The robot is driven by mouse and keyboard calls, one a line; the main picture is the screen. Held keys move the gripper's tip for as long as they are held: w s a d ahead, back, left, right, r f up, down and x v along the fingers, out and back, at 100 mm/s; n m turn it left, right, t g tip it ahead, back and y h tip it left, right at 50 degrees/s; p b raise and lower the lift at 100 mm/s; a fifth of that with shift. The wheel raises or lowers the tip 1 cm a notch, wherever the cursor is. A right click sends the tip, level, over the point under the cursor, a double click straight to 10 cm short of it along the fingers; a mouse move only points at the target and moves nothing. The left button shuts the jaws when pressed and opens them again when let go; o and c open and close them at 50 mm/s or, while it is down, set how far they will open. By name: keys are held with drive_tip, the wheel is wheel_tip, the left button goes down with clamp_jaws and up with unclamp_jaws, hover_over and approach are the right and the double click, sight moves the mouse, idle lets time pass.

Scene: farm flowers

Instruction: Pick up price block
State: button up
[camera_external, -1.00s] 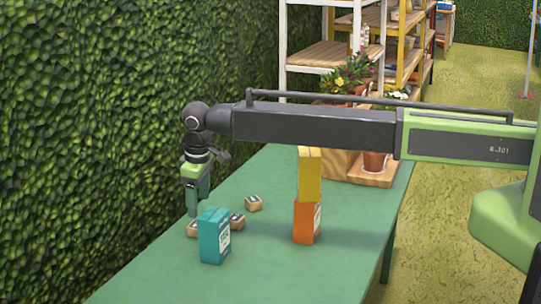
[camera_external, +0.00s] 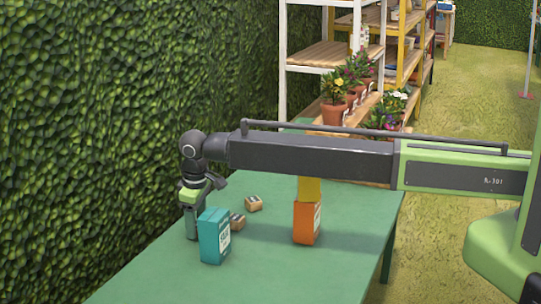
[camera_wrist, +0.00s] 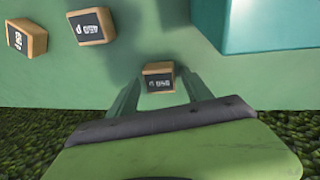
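Small wooden price blocks with dark label faces lie on the green table (camera_external: 265,270). In the wrist view, one price block (camera_wrist: 158,77) sits between the tips of my gripper (camera_wrist: 159,84), with a gap showing on each side. In the external view, my gripper (camera_external: 192,232) points down at the table's left edge, just behind the teal box. It is open, and the block at its tips is hidden there. Two more price blocks, a nearer one (camera_external: 237,221) and a farther one (camera_external: 254,203), lie to the right; they also show in the wrist view's upper left (camera_wrist: 91,26).
A teal box (camera_external: 214,237) stands close in front of my gripper; it also fills the wrist view's upper right (camera_wrist: 265,25). An orange box (camera_external: 306,224) with a yellow box (camera_external: 309,189) on top stands farther right. A hedge (camera_external: 90,130) borders the left. The table's front is clear.

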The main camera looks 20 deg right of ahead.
drive_tip(key=c, duration=1.1)
drive_tip(key=shift+r, duration=0.1)
drive_tip(key=shift+c, duration=0.2)
wheel_tip(320, 180, up, 4)
drive_tip(key=p, duration=0.4)
drive_tip(key=shift+r, duration=0.15)
drive_tip(key=w+d+r+p, duration=0.3)
drive_tip(key=d+r+p, duration=0.3)
drive_tip(key=d, duration=0.5)
drive_tip(key=shift+w+r+p, duration=0.25)
drive_tip(key=shift+w+p, duration=0.05)
drive_tip(key=shift+p, duration=0.2)
